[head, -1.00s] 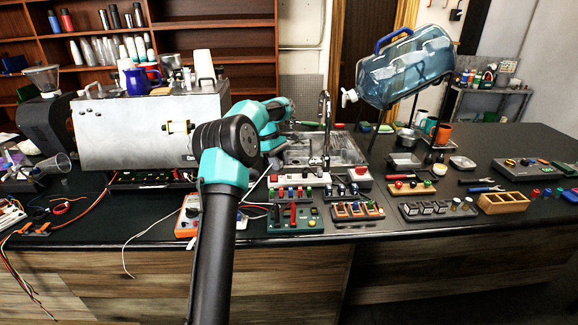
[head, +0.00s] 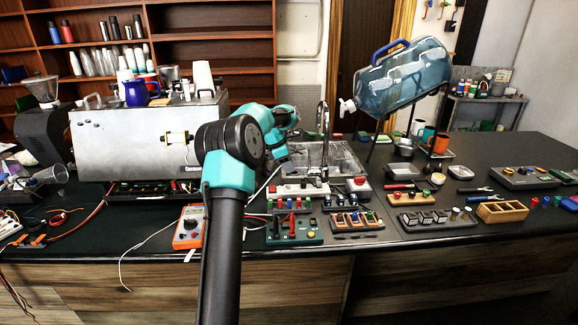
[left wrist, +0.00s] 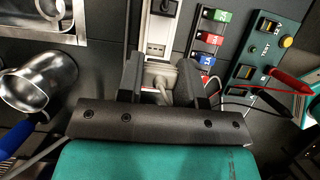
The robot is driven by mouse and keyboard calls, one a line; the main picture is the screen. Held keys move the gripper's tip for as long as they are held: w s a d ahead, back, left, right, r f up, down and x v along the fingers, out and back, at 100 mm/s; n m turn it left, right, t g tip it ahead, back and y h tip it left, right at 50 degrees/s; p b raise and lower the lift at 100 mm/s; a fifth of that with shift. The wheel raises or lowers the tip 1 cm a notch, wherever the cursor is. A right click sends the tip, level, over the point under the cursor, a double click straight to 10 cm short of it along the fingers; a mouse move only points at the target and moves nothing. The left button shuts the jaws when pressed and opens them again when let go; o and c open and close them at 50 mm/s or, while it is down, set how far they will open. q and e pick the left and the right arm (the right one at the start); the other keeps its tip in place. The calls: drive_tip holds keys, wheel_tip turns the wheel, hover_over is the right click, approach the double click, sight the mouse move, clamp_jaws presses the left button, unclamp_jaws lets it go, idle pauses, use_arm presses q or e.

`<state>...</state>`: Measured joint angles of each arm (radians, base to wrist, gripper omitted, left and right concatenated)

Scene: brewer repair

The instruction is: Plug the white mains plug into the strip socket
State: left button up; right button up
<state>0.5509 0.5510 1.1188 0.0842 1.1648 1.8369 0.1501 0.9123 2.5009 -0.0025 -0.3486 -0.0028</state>
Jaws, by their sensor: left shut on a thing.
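The white mains plug (left wrist: 160,76) is between the two dark fingers of my left gripper (left wrist: 160,82), which is shut on it. Its pale cable (left wrist: 163,96) runs back toward the wrist. The white strip socket (left wrist: 156,30) lies just beyond the plug in the left wrist view, with an outlet face right ahead of the fingertips. I cannot tell whether the plug touches it. In the head view, the strip (head: 300,189) lies on the counter below my left gripper (head: 277,163), whose fingertips are largely hidden. My right gripper is not in view.
A board with green, red and blue blocks (left wrist: 208,38) and a green panel (left wrist: 268,45) with red and black probes lie to the right of the strip. An orange multimeter (head: 189,226) lies near the counter's front.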

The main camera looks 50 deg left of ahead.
sight(291, 187)
use_arm(q)
drive_tip(key=shift+f, duration=0.2)
drive_tip(key=shift+f, duration=2.7)
drive_tip(key=shift+f, duration=0.75)
idle(0.6)
drive_tip(key=o, duration=1)
drive_tip(key=v, duration=1.7)
drive_tip(key=shift+r, duration=0.15)
